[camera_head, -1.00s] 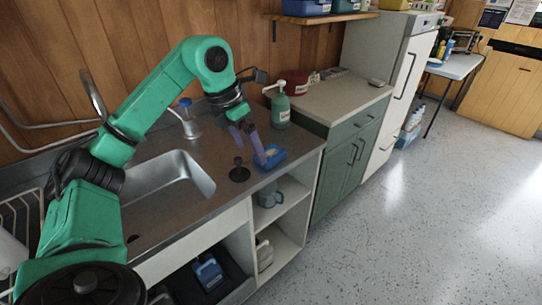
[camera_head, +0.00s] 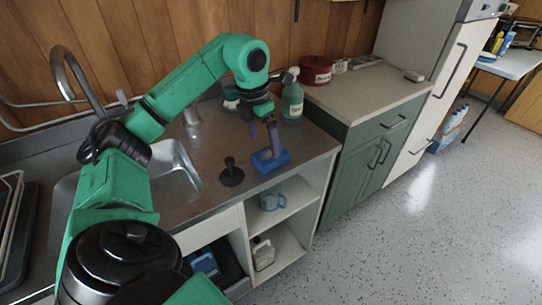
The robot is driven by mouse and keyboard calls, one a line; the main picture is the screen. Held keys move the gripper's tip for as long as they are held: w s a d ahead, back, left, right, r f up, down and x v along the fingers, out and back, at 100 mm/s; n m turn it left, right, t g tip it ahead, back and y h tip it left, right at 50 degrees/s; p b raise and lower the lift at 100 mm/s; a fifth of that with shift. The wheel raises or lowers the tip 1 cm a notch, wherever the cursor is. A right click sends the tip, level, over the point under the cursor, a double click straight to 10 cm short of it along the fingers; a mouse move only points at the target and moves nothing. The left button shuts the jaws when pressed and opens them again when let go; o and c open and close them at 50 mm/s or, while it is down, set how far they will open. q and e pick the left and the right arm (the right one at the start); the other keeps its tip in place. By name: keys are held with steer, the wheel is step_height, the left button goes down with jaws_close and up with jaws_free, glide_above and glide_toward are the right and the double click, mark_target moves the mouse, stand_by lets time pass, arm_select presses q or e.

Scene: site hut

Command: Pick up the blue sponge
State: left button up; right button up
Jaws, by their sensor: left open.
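The blue sponge (camera_head: 278,162) is a small bright blue block lying on the steel counter, right of the sink and near the front edge. My left gripper (camera_head: 262,143) points down over it with its two purple fingers apart. One finger overlaps the sponge in the picture and hides part of it. The other finger is behind and to the left. I cannot tell whether either finger touches the sponge. My right gripper is not in view.
A black plunger-like object (camera_head: 231,175) stands just left of the sponge. A green bottle (camera_head: 292,102) and a red tin (camera_head: 315,70) stand behind to the right. The sink (camera_head: 178,185) is on the left. A blue mug (camera_head: 272,201) sits on the shelf below.

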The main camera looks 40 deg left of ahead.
mark_target(270, 154)
arm_select(q)
steer(key=f, duration=0.1)
steer(key=w+f, duration=0.1)
steer(key=f, duration=0.3)
steer(key=shift+w+d+f+p, duration=0.2)
steer(key=shift+w+d+p, duration=0.1)
steer(key=shift+d+p, duration=0.1)
steer(key=shift+a+f, duration=0.1)
steer(key=shift+f, duration=0.15)
steer(key=c, duration=1.2)
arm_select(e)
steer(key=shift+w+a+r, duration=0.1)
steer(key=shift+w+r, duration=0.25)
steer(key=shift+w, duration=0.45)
